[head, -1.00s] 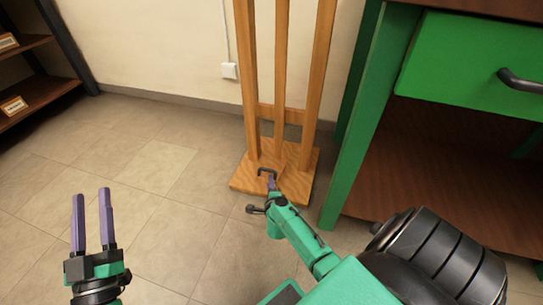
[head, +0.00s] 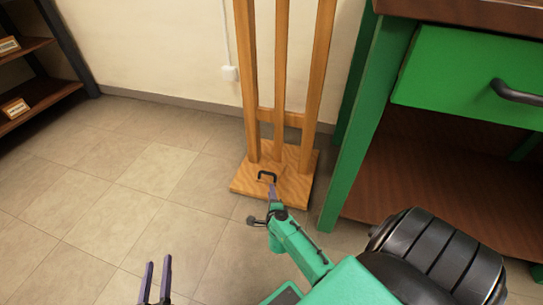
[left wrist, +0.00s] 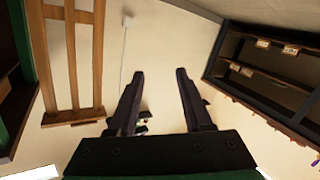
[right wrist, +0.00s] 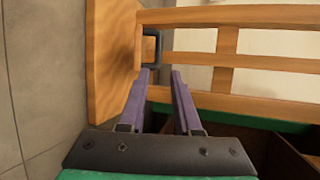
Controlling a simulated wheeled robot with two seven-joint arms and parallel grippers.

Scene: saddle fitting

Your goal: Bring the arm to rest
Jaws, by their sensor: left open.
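My left gripper (head: 157,268) is low in the head view over the tiled floor, fingers pointing up the picture. It is open, with nothing between its fingers; they also show in the left wrist view (left wrist: 158,75). My right gripper (head: 271,190) is beside a small black U-shaped piece (head: 267,174) at the foot of a wooden stand (head: 244,184). In the right wrist view its fingers (right wrist: 161,74) are apart with an empty gap, and the black piece (right wrist: 156,40) is just beyond the left finger's tip. I cannot tell whether they touch.
A green workbench (head: 343,165) with a drawer (head: 455,75) and a lower shelf stands at the right, close to my right arm. A dark shelf unit (head: 65,50) with small labelled boxes is at the far left. The floor (head: 110,200) between is clear.

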